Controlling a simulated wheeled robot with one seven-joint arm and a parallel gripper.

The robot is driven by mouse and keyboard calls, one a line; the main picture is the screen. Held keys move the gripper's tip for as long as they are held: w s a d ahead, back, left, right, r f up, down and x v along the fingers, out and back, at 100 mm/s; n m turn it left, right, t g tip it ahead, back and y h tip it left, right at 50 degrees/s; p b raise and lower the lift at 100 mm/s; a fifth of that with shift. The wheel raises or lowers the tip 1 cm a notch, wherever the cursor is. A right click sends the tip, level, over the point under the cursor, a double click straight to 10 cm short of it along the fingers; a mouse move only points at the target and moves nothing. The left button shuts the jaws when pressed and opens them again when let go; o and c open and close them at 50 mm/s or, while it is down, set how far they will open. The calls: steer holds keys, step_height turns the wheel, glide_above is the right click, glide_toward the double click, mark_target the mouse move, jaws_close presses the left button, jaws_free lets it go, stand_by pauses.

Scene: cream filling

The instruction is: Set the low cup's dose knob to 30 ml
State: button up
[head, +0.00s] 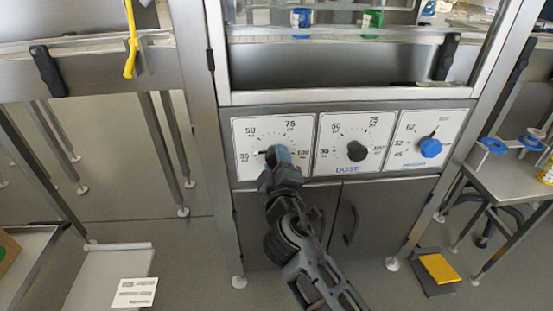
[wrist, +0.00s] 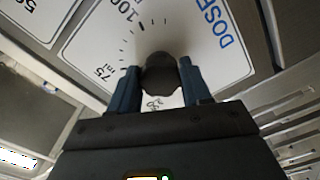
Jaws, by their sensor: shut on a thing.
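The left dose dial (head: 244,132) is a white plate on the grey front panel, with marks including 50, 75 and 100 ml. My gripper (head: 278,155) is at its centre and hides most of the knob in the head view. In the wrist view, the dark round knob (wrist: 160,72) sits between the two blue-grey fingers of my gripper (wrist: 162,88), which is shut on it. The wrist view shows the numbers 75 and 100 and the word DOSE around it. The knob's pointer direction cannot be told.
A second dose dial with a black knob (head: 357,151) is just right of my gripper. Further right is a dial with a blue knob (head: 430,147). Blue (head: 301,18) and green (head: 372,19) items stand above, behind the frame. Cabinet doors are below the panel.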

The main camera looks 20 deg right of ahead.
steer(key=shift+n+p, duration=0.35)
steer(key=shift+n, duration=0.85)
steer(key=o, duration=1.1)
steer(key=shift+c, duration=0.2)
steer(key=v, duration=0.7)
steer(key=shift+s, duration=0.35)
steer(key=shift+a, duration=0.1)
